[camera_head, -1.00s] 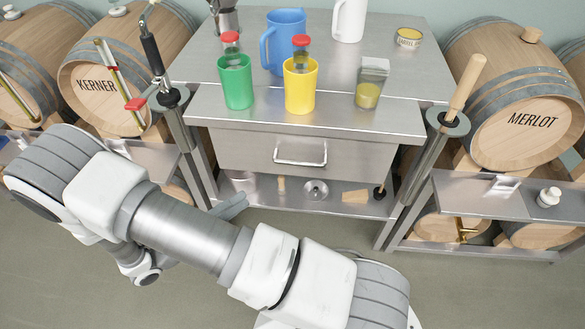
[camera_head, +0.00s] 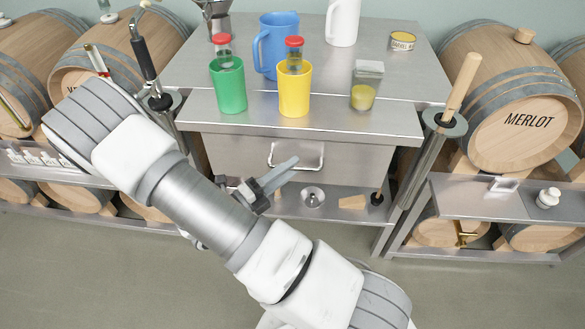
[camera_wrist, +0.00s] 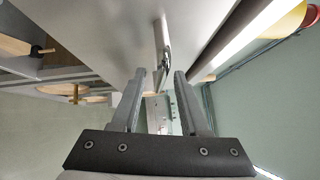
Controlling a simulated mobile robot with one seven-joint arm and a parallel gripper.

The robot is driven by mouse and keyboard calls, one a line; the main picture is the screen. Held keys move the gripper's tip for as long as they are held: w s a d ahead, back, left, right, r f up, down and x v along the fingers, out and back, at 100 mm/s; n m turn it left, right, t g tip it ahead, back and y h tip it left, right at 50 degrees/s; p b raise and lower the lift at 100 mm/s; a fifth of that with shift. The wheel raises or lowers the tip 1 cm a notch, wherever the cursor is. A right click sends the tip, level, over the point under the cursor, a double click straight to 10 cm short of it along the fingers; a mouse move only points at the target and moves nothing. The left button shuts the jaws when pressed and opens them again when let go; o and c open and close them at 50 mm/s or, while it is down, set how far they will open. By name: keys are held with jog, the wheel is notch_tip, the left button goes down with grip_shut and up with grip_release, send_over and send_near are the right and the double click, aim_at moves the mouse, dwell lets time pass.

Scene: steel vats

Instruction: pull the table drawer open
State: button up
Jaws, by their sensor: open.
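The table drawer (camera_head: 350,163) is shut, its plain steel front flush under the steel table top (camera_head: 345,122). Its bar handle (camera_head: 312,167) is at the middle of the front. In the head view my gripper (camera_head: 284,172) is just in front of the handle, its fingers overlapping the handle's left part. In the wrist view the gripper (camera_wrist: 160,75) is open and empty. The handle (camera_wrist: 163,48) lies ahead, in line with the gap between the fingertips. I cannot tell whether either finger touches it.
A blue jug (camera_head: 278,38) is behind. A lower shelf (camera_head: 335,212) holds small items. A barrel (camera_head: 520,118) is at right. The floor in front is clear.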

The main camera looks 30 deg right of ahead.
jog(key=shift+w+d+r, duration=0.1)
jog(key=shift+d, duration=0.55)
grip_shut()
dwell(1.0)
